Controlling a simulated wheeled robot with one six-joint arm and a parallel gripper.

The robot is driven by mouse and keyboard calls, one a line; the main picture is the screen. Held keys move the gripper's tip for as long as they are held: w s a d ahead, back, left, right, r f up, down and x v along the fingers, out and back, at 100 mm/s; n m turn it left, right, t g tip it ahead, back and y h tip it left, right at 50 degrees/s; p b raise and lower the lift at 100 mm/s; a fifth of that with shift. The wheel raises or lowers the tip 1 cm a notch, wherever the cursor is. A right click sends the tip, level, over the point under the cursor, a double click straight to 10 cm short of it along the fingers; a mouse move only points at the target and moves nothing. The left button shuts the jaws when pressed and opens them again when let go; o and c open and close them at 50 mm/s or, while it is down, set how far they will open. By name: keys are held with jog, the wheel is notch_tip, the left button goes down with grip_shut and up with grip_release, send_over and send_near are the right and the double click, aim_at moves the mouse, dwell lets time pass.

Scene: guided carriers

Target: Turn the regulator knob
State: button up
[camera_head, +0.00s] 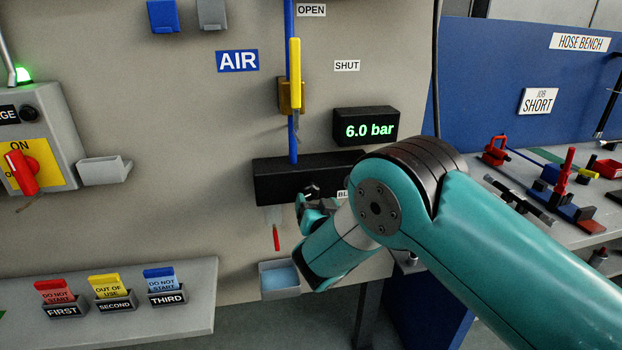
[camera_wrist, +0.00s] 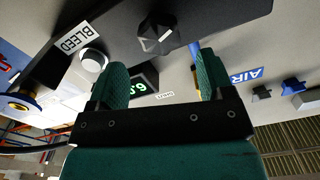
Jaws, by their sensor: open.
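In the head view my gripper (camera_head: 312,207) is at the block's lower right, and my arm hides part of that area. I cannot tell whether the fingers touch the knob. The display (camera_head: 367,127) reads 6.0 bar.
A silver knob (camera_wrist: 93,60) by the BLEED label (camera_wrist: 78,42) is close to my left finger in the wrist view. A yellow valve lever (camera_head: 295,72) stands upright above the block. A small red part (camera_head: 276,238) hangs below, over a grey tray (camera_head: 279,268).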

aim_at(311, 193)
jog(key=p+x, duration=0.2)
jog(key=x, duration=0.4)
jog(key=shift+w+f, duration=0.1)
jog(key=shift+w, duration=0.1)
jog(key=shift+c, duration=0.5)
jog(key=c, duration=0.8)
jog(key=shift+f+n+b, duration=0.1)
jog(key=shift+n+b, duration=0.2)
jog(key=shift+b, duration=0.4)
jog(key=shift+f+n+b, duration=0.1)
jog(key=shift+n+b, duration=0.5)
jog(key=shift+b, duration=0.35)
jog(key=n+b, duration=0.2)
jog(key=b, duration=0.1)
jog(key=shift+a, duration=0.1)
jog(key=shift+r+n+b, duration=0.2)
jog(key=shift+n+b, duration=1.4)
jog(key=shift+n, duration=0.4)
jog(key=shift+a, duration=0.1)
